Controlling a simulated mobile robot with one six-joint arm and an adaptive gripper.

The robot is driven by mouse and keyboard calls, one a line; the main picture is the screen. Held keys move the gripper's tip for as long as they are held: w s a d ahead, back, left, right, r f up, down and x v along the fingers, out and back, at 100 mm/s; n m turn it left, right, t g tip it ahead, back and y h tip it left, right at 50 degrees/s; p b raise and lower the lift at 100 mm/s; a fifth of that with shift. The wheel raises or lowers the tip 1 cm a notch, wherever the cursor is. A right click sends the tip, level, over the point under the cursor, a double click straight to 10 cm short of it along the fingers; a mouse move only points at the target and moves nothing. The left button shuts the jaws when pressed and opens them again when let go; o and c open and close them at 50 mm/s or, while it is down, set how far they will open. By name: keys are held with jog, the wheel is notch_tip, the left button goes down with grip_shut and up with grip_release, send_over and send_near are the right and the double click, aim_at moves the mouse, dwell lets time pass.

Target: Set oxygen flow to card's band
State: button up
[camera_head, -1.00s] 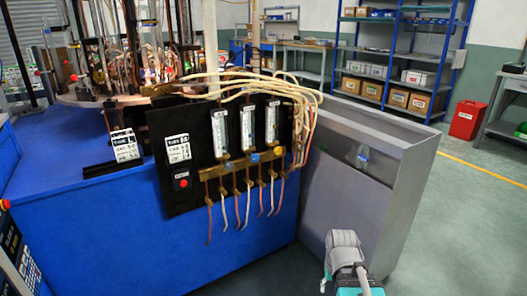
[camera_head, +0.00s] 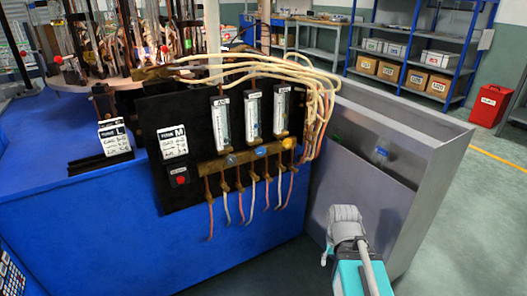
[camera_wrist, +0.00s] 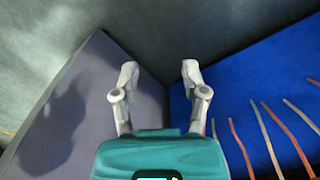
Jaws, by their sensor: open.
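A black panel (camera_head: 150,115) on the blue bench carries three upright flow tubes: left (camera_head: 221,122), middle (camera_head: 252,117) and right (camera_head: 282,112). Below them on a brass manifold (camera_head: 215,170) are a grey-blue knob (camera_head: 231,160), a blue knob (camera_head: 261,152) and a yellow knob (camera_head: 287,143). The tube levels are too small to read. My gripper (camera_wrist: 160,73) is open and empty, low and right of the panel in the head view (camera_head: 344,214).
Pale hoses (camera_head: 250,63) arch over the panel's top, and several thin tubes (camera_head: 226,205) hang below the manifold. A grey metal bin (camera_head: 420,165) stands right of the bench, close to my gripper. A red button (camera_head: 181,180) sits at the panel's lower left. Open floor lies further right.

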jog(key=o, duration=0.3)
jog(key=shift+o, duration=0.5)
jog(key=shift+w+f+t, duration=0.15)
jog(key=shift+w+t, duration=0.15)
jog(key=shift+w, duration=0.2)
jog(key=w+a+r+m+t+h+b, duration=0.1)
jog(key=w+r+t+b, duration=0.15)
jog(key=w+t, duration=0.45)
jog(key=w+a+r+m+t+h+b, duration=0.1)
jog(key=w+r+t+b, duration=0.15)
jog(key=w+t, duration=0.45)
jog(key=a+r+n+t+y+b, duration=0.4)
jog(key=a+r+n+y, duration=0.3)
jog(key=a+r+y, duration=0.5)
jog(key=a+y, duration=0.1)
jog(key=a, duration=0.2)
jog(key=shift+y, duration=0.4)
jog(key=shift+w, duration=0.15)
